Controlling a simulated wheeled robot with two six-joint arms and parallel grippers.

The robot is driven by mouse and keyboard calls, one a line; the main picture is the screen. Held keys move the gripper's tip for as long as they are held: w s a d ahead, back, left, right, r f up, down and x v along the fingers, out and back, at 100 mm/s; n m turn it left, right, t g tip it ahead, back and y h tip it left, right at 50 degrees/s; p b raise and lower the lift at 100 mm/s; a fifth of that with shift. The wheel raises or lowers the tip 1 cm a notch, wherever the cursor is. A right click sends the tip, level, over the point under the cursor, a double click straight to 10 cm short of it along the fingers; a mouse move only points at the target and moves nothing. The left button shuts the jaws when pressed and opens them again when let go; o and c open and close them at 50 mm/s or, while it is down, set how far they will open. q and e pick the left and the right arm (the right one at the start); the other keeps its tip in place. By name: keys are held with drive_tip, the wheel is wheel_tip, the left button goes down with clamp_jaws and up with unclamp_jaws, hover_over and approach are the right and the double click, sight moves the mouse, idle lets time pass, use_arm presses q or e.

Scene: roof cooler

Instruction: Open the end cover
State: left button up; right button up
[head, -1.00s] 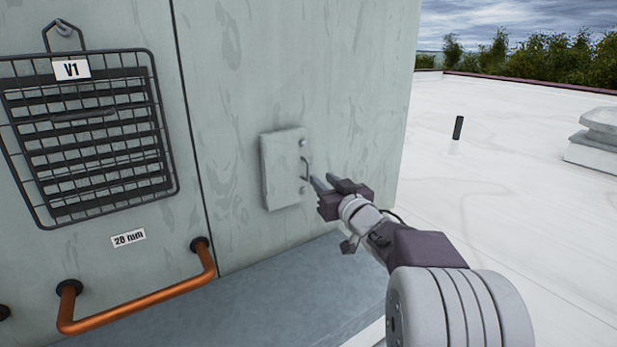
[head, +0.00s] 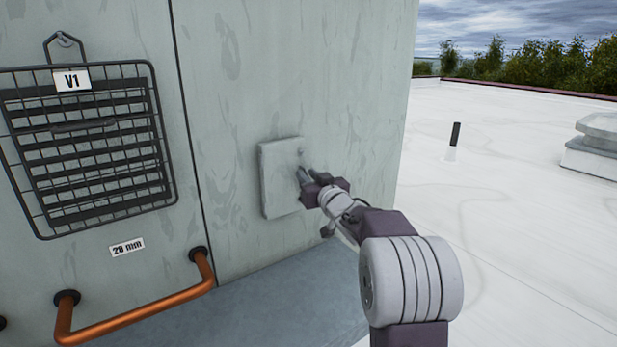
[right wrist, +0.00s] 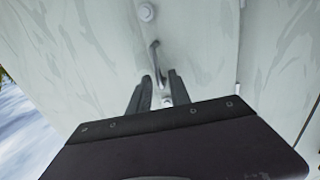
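The end cover (head: 281,180) is a small pale grey rectangular plate on the cooler's side wall. It sits flat and looks shut. In the right wrist view the cover (right wrist: 100,50) fills the left and middle. Its small bow handle (right wrist: 154,55) stands up the picture, with a round knob (right wrist: 147,12) above it and another between the fingers. My right gripper (head: 303,174) is at the cover's right side and hides the handle in the head view. In the right wrist view its fingers (right wrist: 160,77) are apart, one on each side of the handle's lower end. Contact cannot be told. My left gripper is not in view.
A wire basket grille (head: 85,140) marked V1 hangs on the wall at left. An orange pipe (head: 135,305) juts out below it. A grey ledge (head: 270,300) runs under the cover. The white roof at right is open, with a short black-topped post (head: 454,138).

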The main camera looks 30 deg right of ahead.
clamp_jaws()
drive_tip(key=shift+r, duration=0.1)
idle(1.1)
